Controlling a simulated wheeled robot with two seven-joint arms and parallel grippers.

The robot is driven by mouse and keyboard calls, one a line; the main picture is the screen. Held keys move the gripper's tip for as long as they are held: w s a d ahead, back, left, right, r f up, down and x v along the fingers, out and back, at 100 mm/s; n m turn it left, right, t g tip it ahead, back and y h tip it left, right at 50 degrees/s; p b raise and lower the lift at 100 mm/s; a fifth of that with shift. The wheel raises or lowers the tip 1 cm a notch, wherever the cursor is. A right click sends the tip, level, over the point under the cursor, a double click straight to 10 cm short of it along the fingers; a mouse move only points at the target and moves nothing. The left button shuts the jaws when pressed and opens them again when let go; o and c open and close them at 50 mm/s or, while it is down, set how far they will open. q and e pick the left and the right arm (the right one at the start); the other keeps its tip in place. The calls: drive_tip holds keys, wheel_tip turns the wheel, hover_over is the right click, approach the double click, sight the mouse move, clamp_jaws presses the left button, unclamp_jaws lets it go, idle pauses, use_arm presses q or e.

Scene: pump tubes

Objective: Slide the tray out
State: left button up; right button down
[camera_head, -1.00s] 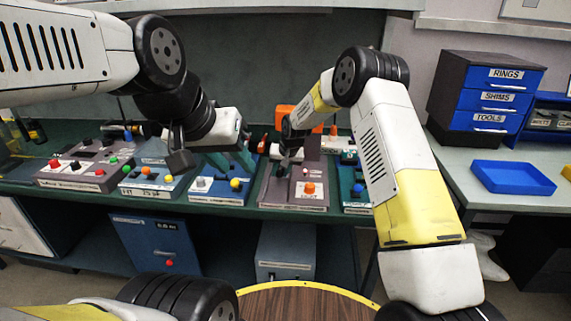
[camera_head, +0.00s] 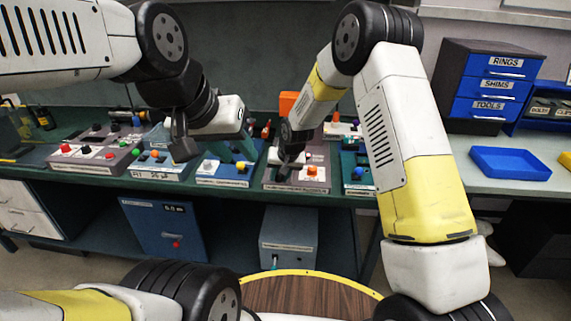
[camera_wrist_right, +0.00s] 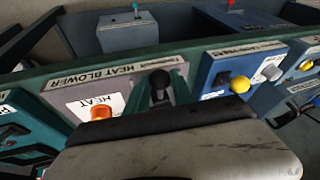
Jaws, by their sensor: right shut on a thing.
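My right gripper (camera_head: 285,165) is over the left part of the grey heat blower unit (camera_head: 318,185). In the right wrist view its green fingers (camera_wrist_right: 160,88) are shut on a black knob (camera_wrist_right: 160,77) by the unit's labelled front edge. An orange HEAT knob (camera_wrist_right: 101,111) is beside it. The base of the black knob is hidden, so I cannot tell if it belongs to a sliding tray. My left gripper (camera_head: 234,150) is above the blue unit to the left, with its green fingers apart and nothing visible between them. An open blue tray (camera_head: 510,162) lies on the right-hand bench.
Several control units with coloured knobs stand in a row on the green bench, including a grey one (camera_head: 95,158) at left. A drawer block (camera_head: 487,85) stands behind the blue tray. A round wooden top (camera_head: 308,294) is in front.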

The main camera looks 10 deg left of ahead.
drive_tip(key=c, duration=1.1)
unclamp_jaws()
drive_tip(key=v, duration=0.7)
drive_tip(key=shift+r, duration=0.35)
drive_tip(key=shift+s+d+r, duration=0.1)
drive_tip(key=shift+d, duration=0.05)
drive_tip(key=s+d+r+t, duration=0.1)
drive_tip(key=s+d+r, duration=0.55)
drive_tip(key=r, duration=0.25)
drive_tip(key=s+d+r, duration=0.5)
drive_tip(key=d+r, duration=0.3)
drive_tip(key=r, duration=0.1)
drive_tip(key=s+d+r, duration=0.1)
drive_tip(key=s+d, duration=0.2)
drive_tip(key=s, duration=0.3)
drive_tip(key=s+d+r, duration=0.1)
drive_tip(key=s+d, duration=0.1)
drive_tip(key=s, duration=0.4)
drive_tip(key=s+d+r+m+t, duration=0.1)
drive_tip(key=s+d+r, duration=0.1)
drive_tip(key=s, duration=0.4)
drive_tip(key=shift+d+h, duration=0.4)
drive_tip(key=shift+d, duration=0.4)
